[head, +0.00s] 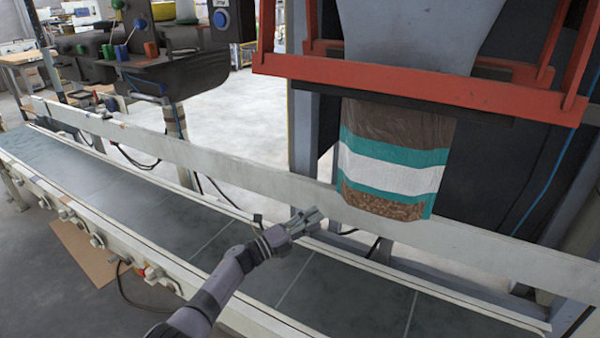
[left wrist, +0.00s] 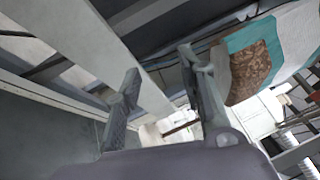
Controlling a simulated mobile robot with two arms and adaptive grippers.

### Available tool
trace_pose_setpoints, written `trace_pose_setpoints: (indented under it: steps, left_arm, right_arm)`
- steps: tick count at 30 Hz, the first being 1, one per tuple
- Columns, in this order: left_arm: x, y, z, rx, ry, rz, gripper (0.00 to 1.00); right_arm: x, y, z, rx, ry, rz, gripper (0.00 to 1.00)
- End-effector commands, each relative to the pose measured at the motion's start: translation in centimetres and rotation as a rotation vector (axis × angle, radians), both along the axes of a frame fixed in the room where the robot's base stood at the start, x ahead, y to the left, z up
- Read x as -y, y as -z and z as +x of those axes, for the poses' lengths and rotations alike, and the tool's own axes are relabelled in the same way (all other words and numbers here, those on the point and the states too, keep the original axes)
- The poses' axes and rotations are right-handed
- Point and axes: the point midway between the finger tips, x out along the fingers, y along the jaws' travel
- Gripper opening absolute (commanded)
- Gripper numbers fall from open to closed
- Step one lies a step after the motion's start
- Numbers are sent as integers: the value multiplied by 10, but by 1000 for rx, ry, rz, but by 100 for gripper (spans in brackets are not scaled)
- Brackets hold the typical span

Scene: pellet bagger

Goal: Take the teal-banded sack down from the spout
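The teal-banded sack (head: 393,165) hangs under the spout (head: 410,35), above the conveyor. It is brown with teal and white bands, and brown pellets show at its bottom. My left gripper (head: 312,219) is just left of the sack's lower end and a little below it, apart from it. In the left wrist view its two fingers (left wrist: 160,90) are spread with nothing between them. The sack's lower part (left wrist: 250,70) shows there beyond the right finger. The sack's top is hidden behind the orange frame. My right gripper is not in view.
The orange frame (head: 420,92) surrounds the spout above the sack. A long pale rail (head: 240,172) runs behind the conveyor belt (head: 190,220). The belt is bare below the sack. A dark machine with coloured knobs (head: 165,70) stands at the back left.

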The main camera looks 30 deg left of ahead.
Motion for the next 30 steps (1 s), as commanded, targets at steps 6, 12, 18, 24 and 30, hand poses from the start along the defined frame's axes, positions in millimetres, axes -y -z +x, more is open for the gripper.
trace_pose_setpoints:
  steps: [6, 12, 18, 24, 30]
  left_arm:
    - [1, -150, -4, 581, 243, 563, 37]
    - [-9, -209, -37, 869, 375, 942, 37]
    - [-7, -221, -38, 920, 404, 1015, 37]
    - [16, -222, -13, 919, 404, 1008, 37]
    - [36, -217, 9, 919, 404, 1011, 37]
  right_arm:
    - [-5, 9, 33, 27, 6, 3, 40]
    - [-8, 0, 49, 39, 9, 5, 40]
    - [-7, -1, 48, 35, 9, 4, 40]
    - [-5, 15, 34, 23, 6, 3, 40]
    - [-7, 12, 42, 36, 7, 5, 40]
